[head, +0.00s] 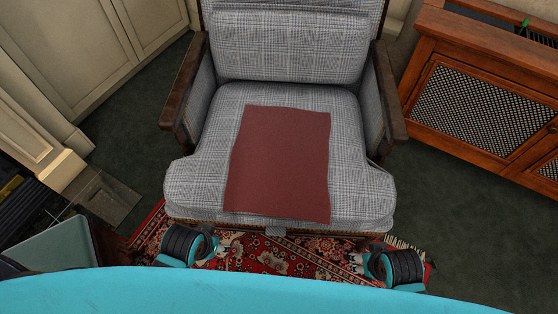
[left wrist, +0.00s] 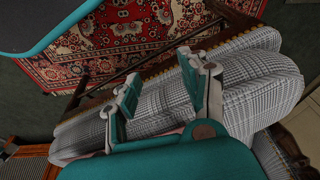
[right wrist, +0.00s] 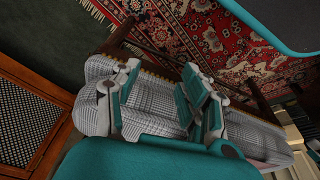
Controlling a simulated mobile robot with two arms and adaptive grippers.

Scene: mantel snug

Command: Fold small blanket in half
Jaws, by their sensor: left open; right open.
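The small blanket (head: 280,160) is a dark red, roughly rectangular cloth. In the head view it lies flat and spread out on the seat of the grey plaid armchair (head: 190,185), its near edge close to the seat's front edge. My right gripper (head: 354,262) is open and empty in front of the seat, right of the near right corner. Both are apart from the blanket. The wrist views show the open left fingers (left wrist: 158,68) and right fingers (right wrist: 162,68) over the plaid upholstery.
The chair's wooden armrests (head: 186,85) and (head: 386,90) flank the seat. A patterned red rug (head: 285,258) lies under its front. A wooden cabinet with mesh panels (head: 480,110) stands at the right. Cream panelling (head: 70,50) and a fireplace edge are at the left.

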